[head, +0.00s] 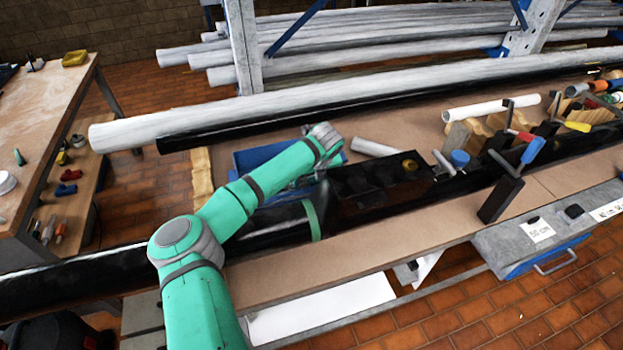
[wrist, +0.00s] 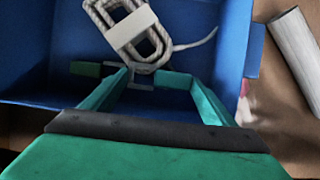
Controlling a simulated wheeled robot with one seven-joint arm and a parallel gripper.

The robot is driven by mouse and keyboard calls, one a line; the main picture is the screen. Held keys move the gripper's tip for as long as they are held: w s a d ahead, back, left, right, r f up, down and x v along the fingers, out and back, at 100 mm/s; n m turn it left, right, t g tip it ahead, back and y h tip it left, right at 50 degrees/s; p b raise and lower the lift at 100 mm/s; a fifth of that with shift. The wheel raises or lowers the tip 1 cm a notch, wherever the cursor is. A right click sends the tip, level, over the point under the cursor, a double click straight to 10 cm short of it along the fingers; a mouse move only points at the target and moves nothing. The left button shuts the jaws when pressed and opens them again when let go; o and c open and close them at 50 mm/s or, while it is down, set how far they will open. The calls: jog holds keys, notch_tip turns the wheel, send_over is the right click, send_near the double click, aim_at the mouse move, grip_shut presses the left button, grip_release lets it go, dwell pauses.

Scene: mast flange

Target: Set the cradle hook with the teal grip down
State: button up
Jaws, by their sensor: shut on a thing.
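My gripper (wrist: 160,80) reaches down into a blue bin (wrist: 30,60) in the wrist view, its two teal fingers apart with something held between them. The held thing looks like the cradle hook (wrist: 174,81): a teal piece lies by the right fingertip and a thin grey part by the left one. Its full shape and the exact contact are hard to make out. In the head view my wrist hides the fingers and the hook, over the blue bin (head: 247,158) on the bench.
A banded white rope coil (wrist: 132,28) lies in the bin just beyond the fingers. A pale tube (head: 375,147) lies right of the bin. A black pipe (head: 270,232) runs in front, with a dark box (head: 375,182) on the right. A long white pipe (head: 240,115) lies behind.

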jog(key=o, duration=1)
jog(key=shift+d, duration=0.1)
jog(key=shift+o, duration=0.2)
jog(key=shift+s, duration=0.1)
jog(key=v, duration=1.2)
jog(key=shift+d, duration=0.15)
